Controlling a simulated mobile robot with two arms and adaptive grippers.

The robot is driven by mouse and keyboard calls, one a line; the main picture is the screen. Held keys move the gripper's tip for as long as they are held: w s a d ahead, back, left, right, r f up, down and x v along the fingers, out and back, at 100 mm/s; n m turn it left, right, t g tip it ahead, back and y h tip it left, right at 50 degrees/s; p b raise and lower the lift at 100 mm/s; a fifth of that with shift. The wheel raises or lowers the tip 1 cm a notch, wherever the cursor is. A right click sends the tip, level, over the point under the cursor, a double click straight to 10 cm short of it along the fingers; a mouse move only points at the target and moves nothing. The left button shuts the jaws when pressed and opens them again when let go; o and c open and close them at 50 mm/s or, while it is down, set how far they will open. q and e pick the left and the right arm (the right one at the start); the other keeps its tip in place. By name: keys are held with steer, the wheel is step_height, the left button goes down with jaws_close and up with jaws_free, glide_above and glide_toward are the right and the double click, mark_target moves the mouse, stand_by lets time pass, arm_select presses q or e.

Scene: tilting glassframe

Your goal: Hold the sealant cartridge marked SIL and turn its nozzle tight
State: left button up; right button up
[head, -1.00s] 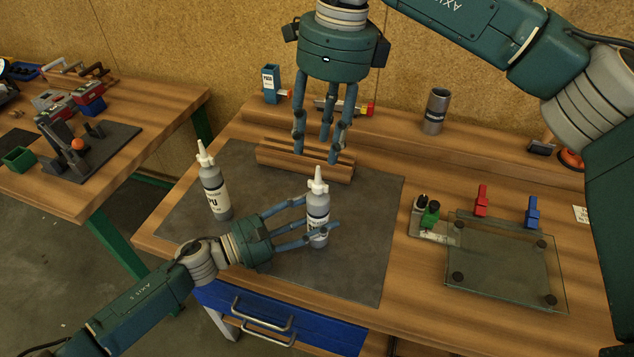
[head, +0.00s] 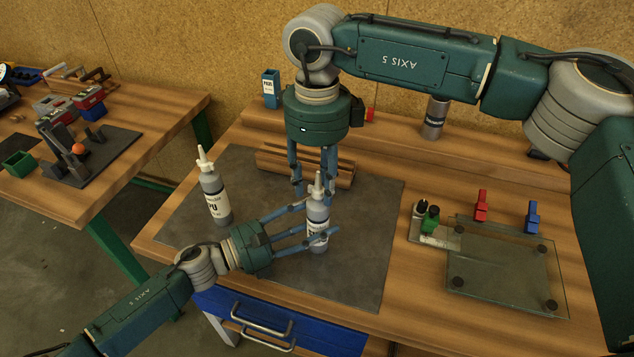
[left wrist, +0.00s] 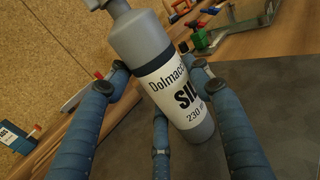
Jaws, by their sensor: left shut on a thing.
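The grey sealant cartridge marked SIL (head: 318,209) stands about upright on the dark mat, with its white nozzle on top. It also shows close up in the left wrist view (left wrist: 150,48), where its label reads SIL and its nozzle is out of frame. My left gripper (head: 320,225) is shut on the cartridge's body from the left, with fingers on both sides of it. My right gripper (head: 312,194) points down just above, its blue fingers spread beside the nozzle. It looks open; whether any finger touches the nozzle I cannot tell.
A second cartridge marked PU (head: 214,198) stands on the mat (head: 352,270) to the left. A wooden rack (head: 275,160) lies behind. A glass plate (head: 505,265) with red and blue clamps is at the right. The mat's front right part is clear.

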steer(key=shift+f, duration=0.3)
jaws_close()
